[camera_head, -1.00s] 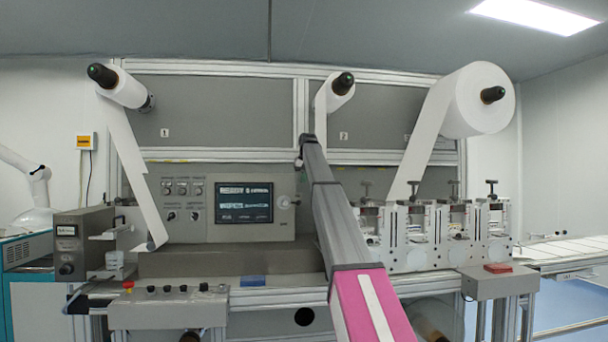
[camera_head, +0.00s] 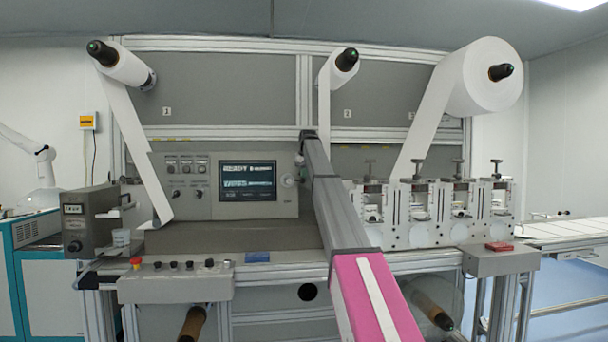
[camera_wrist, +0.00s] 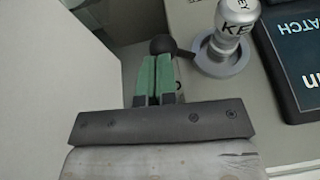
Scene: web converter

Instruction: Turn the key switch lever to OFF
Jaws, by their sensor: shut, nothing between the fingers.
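The key switch (camera_wrist: 238,28) shows in the wrist view as a silver knob marked KEY on a pale round base, at the upper right. In the head view the switch (camera_head: 289,181) is a small pale round shape right of the screen, and my arm hides most of my gripper.
The display screen (camera_head: 247,181) is left of the switch in the head view, and a dark labelled panel edge (camera_wrist: 290,60) is at the right in the wrist view. Paper rolls (camera_head: 484,77) hang above. A button box (camera_head: 175,284) juts out at the lower left.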

